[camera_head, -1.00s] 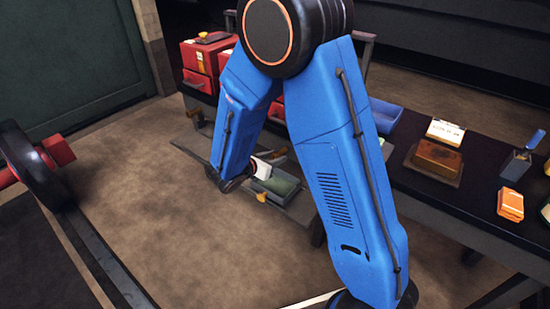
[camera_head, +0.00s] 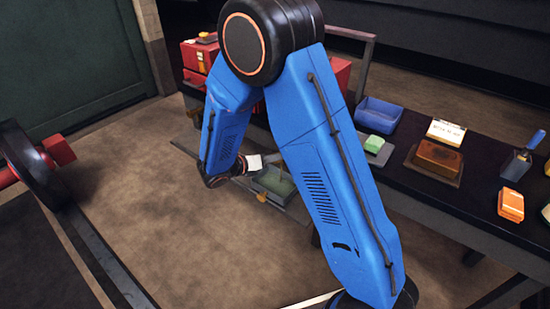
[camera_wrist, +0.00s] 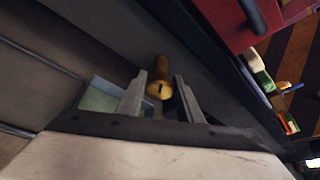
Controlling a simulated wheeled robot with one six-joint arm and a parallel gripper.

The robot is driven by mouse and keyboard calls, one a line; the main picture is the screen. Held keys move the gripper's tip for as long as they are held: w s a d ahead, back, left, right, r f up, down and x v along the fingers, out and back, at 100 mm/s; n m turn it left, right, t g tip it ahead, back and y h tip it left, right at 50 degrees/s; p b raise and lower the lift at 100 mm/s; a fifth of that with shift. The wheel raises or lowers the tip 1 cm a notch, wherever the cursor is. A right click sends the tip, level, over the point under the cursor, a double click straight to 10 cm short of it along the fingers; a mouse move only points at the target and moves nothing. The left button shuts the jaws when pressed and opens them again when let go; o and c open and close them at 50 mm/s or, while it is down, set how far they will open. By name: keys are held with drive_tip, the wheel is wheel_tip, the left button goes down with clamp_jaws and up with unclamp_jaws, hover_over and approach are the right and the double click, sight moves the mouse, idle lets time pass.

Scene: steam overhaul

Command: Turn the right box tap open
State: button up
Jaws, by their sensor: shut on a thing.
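A brass tap (camera_wrist: 158,88) shows in the wrist view, between the two grey fingers of my gripper (camera_wrist: 160,80). The gripper is shut on it. One finger is on each side of the brass part, and its rounded end faces the camera. In the head view my gripper's pale body (camera_head: 254,162) is low in front of the bench, and the held tap cannot be made out there. A red box (camera_head: 339,74) stands on the bench, mostly hidden behind my blue arm. How far the tap is turned cannot be told.
A tray with a green inside (camera_head: 274,184) lies below my gripper, with a yellow knob (camera_head: 261,197) at its front. Another red box (camera_head: 197,57) stands further left. A blue bin (camera_head: 379,114) and a green block (camera_head: 374,144) are on the bench.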

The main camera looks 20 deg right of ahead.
drive_tip(key=shift+n+g+h, duration=0.3)
drive_tip(key=shift+n+h, duration=0.2)
drive_tip(key=shift+n, duration=0.2)
drive_tip(key=o, duration=1)
drive_tip(key=shift+a, duration=0.1)
drive_tip(key=v, duration=1.7)
drive_tip(key=shift+a, duration=0.15)
